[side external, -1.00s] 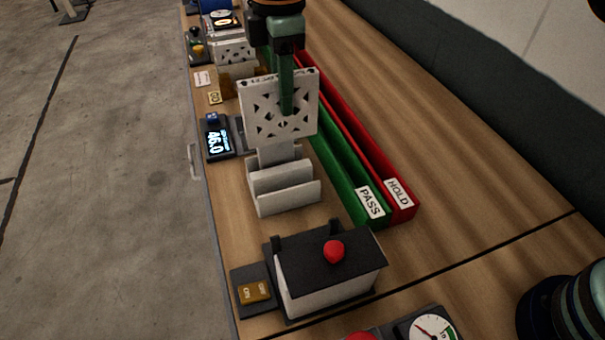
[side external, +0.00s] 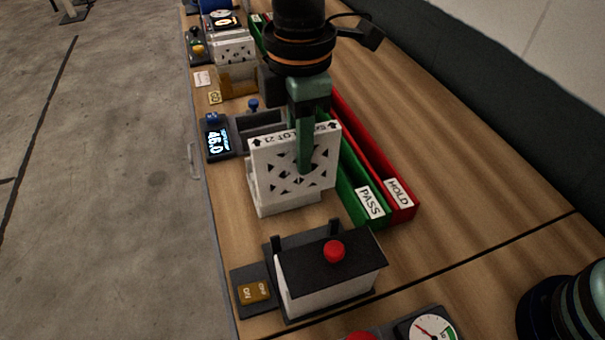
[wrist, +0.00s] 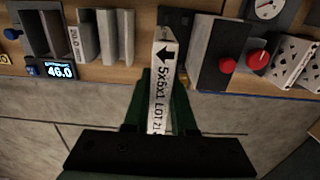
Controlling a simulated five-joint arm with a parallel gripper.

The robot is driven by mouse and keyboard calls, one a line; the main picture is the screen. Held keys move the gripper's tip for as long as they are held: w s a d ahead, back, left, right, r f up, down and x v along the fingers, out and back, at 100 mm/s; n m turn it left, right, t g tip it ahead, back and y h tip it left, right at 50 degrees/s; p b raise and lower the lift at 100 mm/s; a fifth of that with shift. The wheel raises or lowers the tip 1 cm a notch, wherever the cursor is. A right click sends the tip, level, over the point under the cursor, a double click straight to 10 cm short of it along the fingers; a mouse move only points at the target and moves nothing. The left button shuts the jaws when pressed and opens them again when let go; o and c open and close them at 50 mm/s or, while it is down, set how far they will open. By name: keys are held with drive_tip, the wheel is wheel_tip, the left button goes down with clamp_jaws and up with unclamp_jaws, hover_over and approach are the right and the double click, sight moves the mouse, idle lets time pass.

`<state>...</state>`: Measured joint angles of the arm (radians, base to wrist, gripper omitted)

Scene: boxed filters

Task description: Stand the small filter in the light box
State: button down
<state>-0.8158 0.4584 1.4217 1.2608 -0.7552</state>
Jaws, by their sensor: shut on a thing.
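My gripper (side external: 305,160) is shut on a white filter (side external: 270,170) with triangular holes and holds it upright. The filter also shows in the wrist view (wrist: 163,75), where its edge label reads 5x5x1 and my gripper (wrist: 160,108) has a finger on each side. In the side view the filter overlaps a pale slotted stand (side external: 285,209); in the wrist view the stand (wrist: 108,35) is to its left. A box with a black lid, red knob and ON/OFF switch (side external: 325,275), likely the light box, is nearer the side camera; it also shows in the wrist view (wrist: 213,60).
Green PASS (side external: 375,208) and red HOLD (side external: 402,202) trays run along the right. A display reading 46.0 (side external: 215,142) stands at the left edge. A gauge (side external: 432,328) is at the bottom.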

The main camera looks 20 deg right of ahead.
sight(316, 175)
drive_tip(key=s+f, duration=0.1)
drive_tip(key=s+d+f, duration=0.1)
drive_tip(key=s, duration=0.1)
drive_tip(key=shift+s, duration=0.2)
drive_tip(key=shift+f, duration=2.4)
drive_tip(key=shift+f, duration=0.3)
drive_tip(key=shift+f, duration=0.35)
drive_tip(key=shift+f, duration=1.4)
drive_tip(key=shift+f, duration=0.35)
drive_tip(key=shift+f, duration=0.4)
